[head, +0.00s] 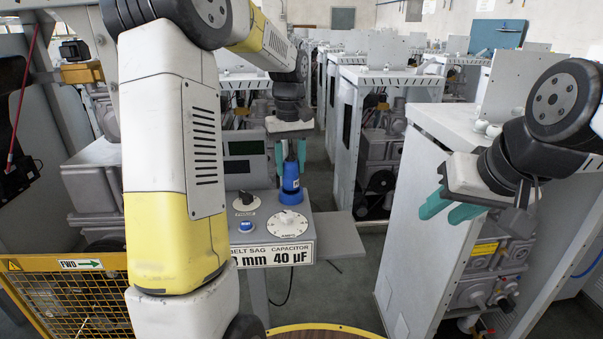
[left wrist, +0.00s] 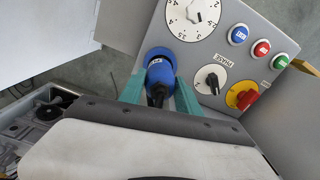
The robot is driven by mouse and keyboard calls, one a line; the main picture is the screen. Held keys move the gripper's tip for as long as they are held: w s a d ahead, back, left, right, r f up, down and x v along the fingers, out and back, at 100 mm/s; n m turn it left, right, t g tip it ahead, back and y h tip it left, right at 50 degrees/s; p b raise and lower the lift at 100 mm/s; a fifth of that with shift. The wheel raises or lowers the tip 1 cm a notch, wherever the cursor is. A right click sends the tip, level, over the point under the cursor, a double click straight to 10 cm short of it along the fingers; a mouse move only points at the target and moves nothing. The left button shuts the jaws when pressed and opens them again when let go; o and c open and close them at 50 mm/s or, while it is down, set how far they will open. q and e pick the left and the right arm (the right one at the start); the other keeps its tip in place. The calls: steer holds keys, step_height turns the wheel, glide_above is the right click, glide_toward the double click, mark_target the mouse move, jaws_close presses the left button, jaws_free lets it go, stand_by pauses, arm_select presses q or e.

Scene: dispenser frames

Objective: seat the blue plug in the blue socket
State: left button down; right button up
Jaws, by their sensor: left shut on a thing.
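The blue plug (head: 291,171) stands upright between the teal fingers of my left gripper (head: 290,155), which is shut on it. Below it is the wider blue socket (head: 291,195) on top of the grey control box. In the left wrist view the plug (left wrist: 161,75), with its dark cable end toward me, is lined up with the blue socket ring (left wrist: 157,53). The plug's front end is at the ring; I cannot tell how deep it sits. My right gripper (head: 449,209) is open and empty, off to the right beside a white cabinet.
The control box (head: 240,251) carries a white dial (head: 287,222), a black knob (head: 244,199) and a blue button (head: 246,226). Green and red buttons and a red-yellow switch (left wrist: 242,96) show in the wrist view. A yellow mesh guard (head: 70,300) stands at lower left. White cabinets (head: 437,125) stand right.

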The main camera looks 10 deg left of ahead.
mark_target(291, 176)
arm_select(q)
steer(key=shift+f, duration=1.7)
steer(key=shift+f, duration=0.1)
steer(key=c, duration=0.9)
jaws_free()
steer(key=shift+o, duration=0.2)
